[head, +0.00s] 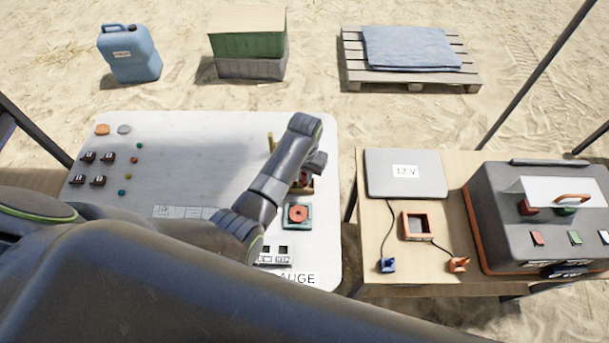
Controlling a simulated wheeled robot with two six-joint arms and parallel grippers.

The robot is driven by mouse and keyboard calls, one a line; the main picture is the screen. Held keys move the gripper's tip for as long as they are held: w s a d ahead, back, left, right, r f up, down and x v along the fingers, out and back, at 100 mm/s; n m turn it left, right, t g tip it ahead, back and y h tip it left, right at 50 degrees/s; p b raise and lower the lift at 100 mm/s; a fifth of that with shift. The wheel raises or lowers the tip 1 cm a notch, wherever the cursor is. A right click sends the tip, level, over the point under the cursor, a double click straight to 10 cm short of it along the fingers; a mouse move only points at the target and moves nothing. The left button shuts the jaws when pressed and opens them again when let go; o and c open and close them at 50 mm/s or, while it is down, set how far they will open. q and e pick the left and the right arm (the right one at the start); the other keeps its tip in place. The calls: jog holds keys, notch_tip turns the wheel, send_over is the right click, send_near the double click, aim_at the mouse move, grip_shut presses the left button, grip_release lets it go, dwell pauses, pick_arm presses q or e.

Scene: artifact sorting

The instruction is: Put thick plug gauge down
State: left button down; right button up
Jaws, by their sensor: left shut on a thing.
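My left gripper (313,168) is at the end of the dark arm, over the right part of the white table. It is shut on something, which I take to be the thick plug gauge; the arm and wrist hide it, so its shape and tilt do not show. A small wooden holder (304,186) shows partly beneath the gripper. My right gripper is not in view.
The white table (215,135) carries small dark labelled pieces, coloured beads and discs at left. A green square with a red disc (297,215) lies near the holder.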

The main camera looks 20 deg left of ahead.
pick_arm(q)
jog(key=shift+f, duration=0.9)
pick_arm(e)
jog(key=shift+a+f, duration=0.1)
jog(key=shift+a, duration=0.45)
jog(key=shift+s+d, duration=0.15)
pick_arm(q)
jog(key=c, duration=1.4)
grip_release()
jog(key=shift+f, duration=0.1)
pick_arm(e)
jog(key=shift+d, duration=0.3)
pick_arm(q)
jog(key=shift+r, duration=0.2)
notch_tip(320, 180, up, 12)
jog(key=shift+f, duration=0.1)
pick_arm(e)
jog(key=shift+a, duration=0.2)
